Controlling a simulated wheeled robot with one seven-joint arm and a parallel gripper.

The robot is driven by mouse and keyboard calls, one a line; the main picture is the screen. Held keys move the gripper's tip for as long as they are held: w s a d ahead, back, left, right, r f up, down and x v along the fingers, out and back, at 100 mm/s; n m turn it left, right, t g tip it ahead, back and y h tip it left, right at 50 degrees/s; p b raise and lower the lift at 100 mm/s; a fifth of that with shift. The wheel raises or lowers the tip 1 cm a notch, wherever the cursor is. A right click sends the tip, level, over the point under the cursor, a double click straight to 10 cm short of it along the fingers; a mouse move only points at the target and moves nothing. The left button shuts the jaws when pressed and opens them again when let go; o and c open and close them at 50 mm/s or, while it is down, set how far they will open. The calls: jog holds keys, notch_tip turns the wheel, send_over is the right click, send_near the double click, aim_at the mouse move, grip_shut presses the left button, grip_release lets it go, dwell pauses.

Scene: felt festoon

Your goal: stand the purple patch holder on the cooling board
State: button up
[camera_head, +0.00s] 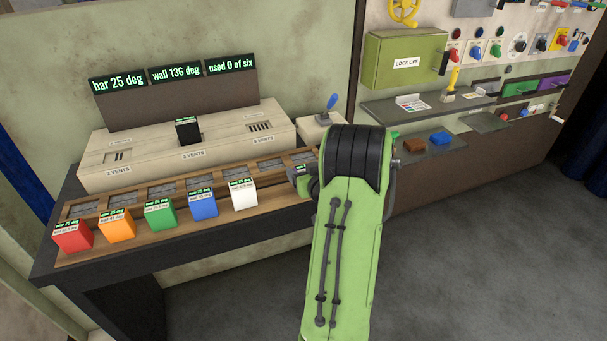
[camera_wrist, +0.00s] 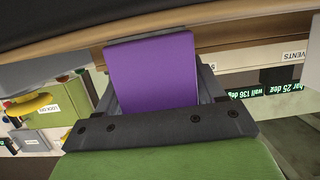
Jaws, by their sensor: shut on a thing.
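The purple patch holder (camera_wrist: 152,72) shows in the wrist view between the dark fingers of my gripper (camera_wrist: 155,80), which is shut on it. In the head view my green arm hides the purple holder; only a small part of my gripper (camera_head: 301,180) shows at the right end of the wooden board. This long board (camera_head: 180,230), apparently the cooling board, lies along the front of the dark bench. Red (camera_head: 73,238), orange (camera_head: 117,227), green (camera_head: 160,216), blue (camera_head: 204,206) and white (camera_head: 244,196) holders stand in a row on it.
Behind the row are grey slots in the wood and a cream vent box (camera_head: 190,147) with a black holder (camera_head: 188,130) on it. A joystick (camera_head: 328,106) stands at the right. A wall panel with shelves and a green lock-off box (camera_head: 405,65) is further right.

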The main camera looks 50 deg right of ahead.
jog(key=shift+b, duration=0.3)
jog(key=o, duration=1.2)
jog(key=shift+r+p, duration=0.15)
jog(key=shift+p, duration=0.2)
jog(key=b+v, duration=0.2)
jog(key=v, duration=1)
jog(key=w+a+r+n+g+y, duration=0.1)
jog(key=w+a+n+g+y, duration=0.2)
jog(key=a, duration=0.9)
jog(key=w+a+n+y, duration=0.35)
jog(key=a+y, duration=0.25)
jog(key=a, duration=0.7)
jog(key=s+a+g, duration=0.1)
jog(key=s+a, duration=0.1)
jog(key=s, duration=0.2)
jog(key=s+a+r+g+h, duration=0.1)
jog(key=s+a, duration=0.2)
jog(key=s, duration=0.2)
jog(key=s+a+r+g, duration=0.1)
jog(key=s+a+g, duration=0.1)
jog(key=s, duration=0.3)
jog(key=shift+s+a+r, duration=0.25)
jog(key=shift+a, duration=0.3)
